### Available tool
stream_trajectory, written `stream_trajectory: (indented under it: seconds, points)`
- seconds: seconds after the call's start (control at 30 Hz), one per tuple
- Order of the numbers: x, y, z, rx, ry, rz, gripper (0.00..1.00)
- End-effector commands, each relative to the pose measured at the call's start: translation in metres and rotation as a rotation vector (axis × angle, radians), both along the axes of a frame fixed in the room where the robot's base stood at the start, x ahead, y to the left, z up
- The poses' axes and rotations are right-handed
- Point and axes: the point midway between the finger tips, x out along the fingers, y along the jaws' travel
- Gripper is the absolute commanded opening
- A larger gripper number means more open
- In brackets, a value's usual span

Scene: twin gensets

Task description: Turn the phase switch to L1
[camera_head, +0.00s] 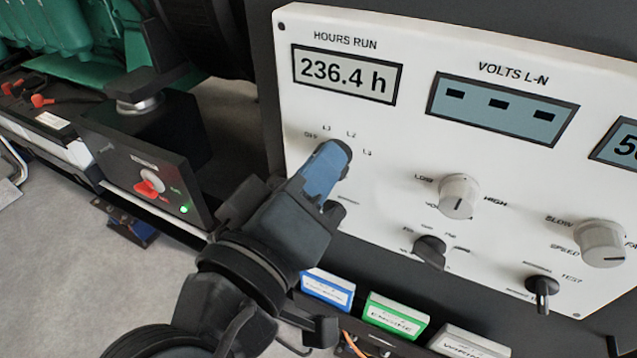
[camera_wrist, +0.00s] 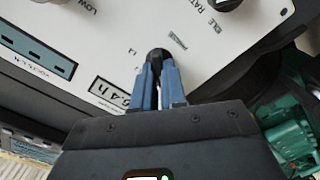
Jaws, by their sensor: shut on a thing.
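The phase switch is a small black knob (camera_wrist: 158,54) on the white panel, seen in the wrist view between my fingertips. My gripper (camera_wrist: 160,76) has its two blue fingers shut on this knob from both sides. In the head view my gripper (camera_head: 330,160) reaches up from below to the panel and hides most of the knob. Printed marks OFF, L1, L2 and L3 (camera_head: 340,138) arc above and around it. The knob's pointer is hidden, so I cannot tell which mark it faces. The VOLTS L-N display (camera_head: 503,108) shows three dashes.
The white panel (camera_head: 420,40) also carries an HOURS RUN display (camera_head: 347,75), a LOW-HIGH knob (camera_head: 458,196), a SPEED knob (camera_head: 600,243), and black switches (camera_head: 430,252) and (camera_head: 542,292). A box with a red switch (camera_head: 150,185) stands left. Labelled blocks (camera_head: 396,315) sit below the panel.

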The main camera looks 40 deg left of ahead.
Motion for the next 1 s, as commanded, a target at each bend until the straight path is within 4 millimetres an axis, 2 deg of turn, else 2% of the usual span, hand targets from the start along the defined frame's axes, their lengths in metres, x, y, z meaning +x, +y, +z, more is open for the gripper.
stream_trajectory:
  seconds: [0.03,0.5,1.0]
  points:
    - [0.0002,-0.0001,-0.0056,0.041,0.008,0.0,0.0]
    - [0.0003,-0.0011,-0.0023,0.377,0.091,0.002,0.0]
    - [0.0002,-0.0012,0.0004,0.491,0.121,0.001,0.0]
